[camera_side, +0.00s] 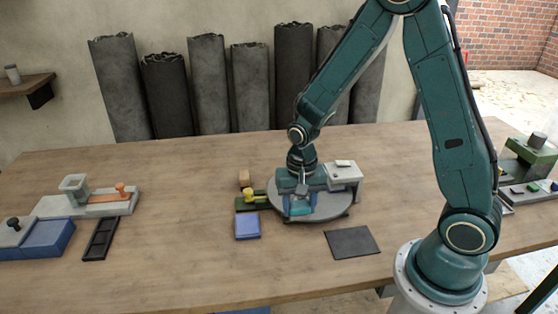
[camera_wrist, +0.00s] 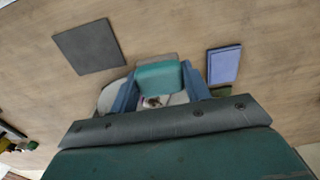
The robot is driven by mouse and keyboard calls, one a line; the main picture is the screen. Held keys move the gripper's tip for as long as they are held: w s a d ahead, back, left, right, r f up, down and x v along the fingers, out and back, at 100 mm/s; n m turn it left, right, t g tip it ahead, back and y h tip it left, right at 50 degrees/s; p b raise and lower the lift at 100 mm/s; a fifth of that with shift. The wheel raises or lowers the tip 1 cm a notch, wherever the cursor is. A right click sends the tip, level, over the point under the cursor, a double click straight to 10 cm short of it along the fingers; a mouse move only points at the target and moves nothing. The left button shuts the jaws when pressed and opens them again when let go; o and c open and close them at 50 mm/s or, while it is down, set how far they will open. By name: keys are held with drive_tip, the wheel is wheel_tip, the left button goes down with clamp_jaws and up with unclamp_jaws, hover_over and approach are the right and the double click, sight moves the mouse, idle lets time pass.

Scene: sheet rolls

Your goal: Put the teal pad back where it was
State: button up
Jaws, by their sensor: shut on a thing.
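The teal pad (camera_wrist: 160,77) is between the two blue fingers of my gripper (camera_wrist: 161,92) in the wrist view. My gripper is shut on it. In the side view my gripper (camera_side: 300,207) points down over a round grey disc (camera_side: 331,213), and the fingers largely hide the pad. I cannot tell whether the pad touches the disc. The disc also shows behind the fingers in the wrist view (camera_wrist: 110,98). A small reddish-brown mark or piece (camera_wrist: 153,101) shows just below the pad there.
A dark square mat (camera_side: 352,242) lies front right of the disc, a blue-violet pad (camera_side: 247,226) front left. A green fixture with a yellow knob (camera_side: 252,201), a wooden block (camera_side: 244,178) and a pale grey box (camera_side: 344,172) stand close by. Dark rolls (camera_side: 208,85) lean behind.

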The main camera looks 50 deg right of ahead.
hover_over(297, 244)
drive_tip(key=shift+f, duration=3.4)
drive_tip(key=shift+f, duration=1.9)
drive_tip(key=shift+f, duration=0.1)
drive_tip(key=o, duration=0.9)
drive_tip(key=shift+o, duration=0.2)
drive_tip(key=shift+r, duration=6.1)
drive_tip(key=shift+r, duration=0.1)
